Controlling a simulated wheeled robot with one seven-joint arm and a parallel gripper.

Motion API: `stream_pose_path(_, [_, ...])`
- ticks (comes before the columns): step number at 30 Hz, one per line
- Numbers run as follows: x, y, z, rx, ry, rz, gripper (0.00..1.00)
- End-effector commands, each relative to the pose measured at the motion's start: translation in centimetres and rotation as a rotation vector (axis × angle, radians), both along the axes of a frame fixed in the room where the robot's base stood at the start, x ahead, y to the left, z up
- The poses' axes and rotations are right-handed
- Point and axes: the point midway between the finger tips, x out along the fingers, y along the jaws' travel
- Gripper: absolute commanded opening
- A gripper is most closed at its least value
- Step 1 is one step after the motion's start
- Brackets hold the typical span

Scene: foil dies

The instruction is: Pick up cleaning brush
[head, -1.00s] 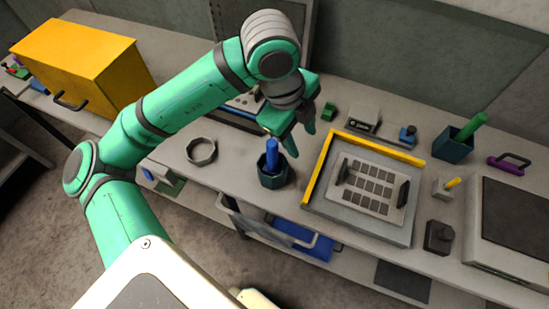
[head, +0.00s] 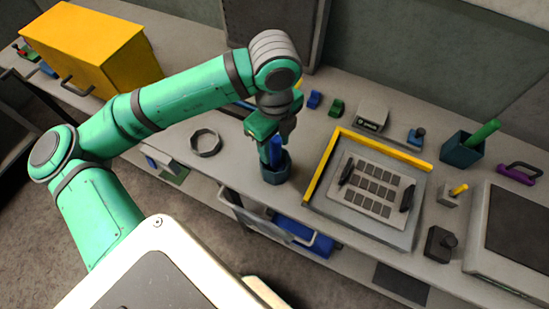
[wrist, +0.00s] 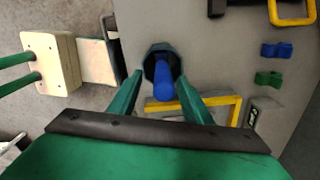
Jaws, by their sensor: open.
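The likely cleaning brush is a blue upright handle (head: 276,150) standing in a dark teal holder (head: 275,171) near the front edge of the bench. In the wrist view the blue handle (wrist: 163,82) shows between my fingers, with the holder (wrist: 160,56) around its far end. My gripper (head: 270,152) is open, its fingers pointing down on either side of the handle. In the wrist view my gripper's fingertips (wrist: 158,82) flank the handle with gaps on both sides. The bristles are hidden inside the holder.
A grey tray (head: 350,222) with a yellow corner guide (head: 322,165) stands just right of the holder. A grey ring (head: 205,142) lies to its left. A teal box (head: 461,150) with a green handle (head: 484,132) stands further right. A yellow cabinet (head: 90,48) is far left.

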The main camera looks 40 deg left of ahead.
Motion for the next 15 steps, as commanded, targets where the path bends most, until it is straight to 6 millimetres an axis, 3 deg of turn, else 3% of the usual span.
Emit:
stream_pose_path(7, [0.3,0.0,-3.3,-0.001,0.001,-0.005,0.45])
stream_pose_path(15, [0.3,0.1,-3.9,0.0,0.0,-0.004,0.45])
